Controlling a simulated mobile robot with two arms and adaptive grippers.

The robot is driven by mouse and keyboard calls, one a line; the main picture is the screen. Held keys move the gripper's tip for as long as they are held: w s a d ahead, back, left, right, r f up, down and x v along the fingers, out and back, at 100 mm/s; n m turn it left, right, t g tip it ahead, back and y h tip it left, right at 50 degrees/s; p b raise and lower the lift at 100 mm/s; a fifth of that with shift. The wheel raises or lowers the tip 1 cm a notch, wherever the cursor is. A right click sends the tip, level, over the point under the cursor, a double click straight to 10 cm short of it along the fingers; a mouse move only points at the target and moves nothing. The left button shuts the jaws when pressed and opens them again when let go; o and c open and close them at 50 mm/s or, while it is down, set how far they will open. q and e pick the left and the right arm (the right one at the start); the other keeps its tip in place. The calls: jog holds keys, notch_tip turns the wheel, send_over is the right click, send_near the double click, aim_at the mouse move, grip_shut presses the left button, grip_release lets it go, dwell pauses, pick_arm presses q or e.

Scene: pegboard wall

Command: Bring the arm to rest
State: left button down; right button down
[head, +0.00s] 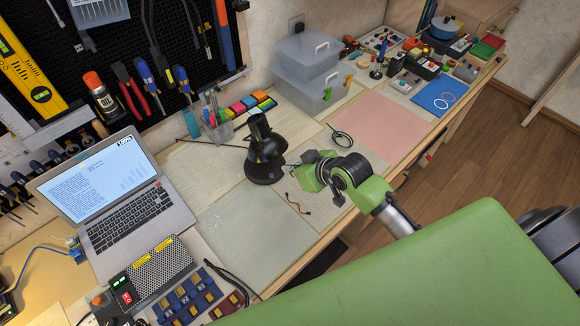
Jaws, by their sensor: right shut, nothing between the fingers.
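My right arm comes in from the right over the front edge of the workbench (205,220). My right gripper (298,172) is above the middle of the bench, its tip pointing left. It is shut and holds nothing. A black stand-like object (264,152) stands upright just left of the gripper in the picture. I cannot tell from this angle how much room is between them. My left gripper is not in view.
Thin wires (298,204) lie below the gripper and a black cable coil (342,138) lies beyond it. A laptop (110,195) stands at left, clear bins (308,80) at the back. A pink mat (380,125) is bare. Tools hang on the pegboard (125,45).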

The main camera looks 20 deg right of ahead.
jog(key=s+m+g+h, duration=0.25)
jog(key=s+g, duration=0.25)
jog(key=s, duration=2)
notch_tip(320, 180, down, 30)
jog(key=s+g+b, duration=0.1)
jog(key=s+b, duration=0.1)
jog(key=b, duration=0.2)
jog(key=s+d+f+g+b, duration=0.1)
jog(key=s+d+f+b, duration=0.1)
jog(key=s+f, duration=1.4)
notch_tip(320, 180, down, 3)
jog(key=shift+s+d+f+n+g+h+b, duration=0.15)
jog(key=shift+s+d+n+g+h+b, duration=0.2)
jog(key=shift+n+b, duration=0.15)
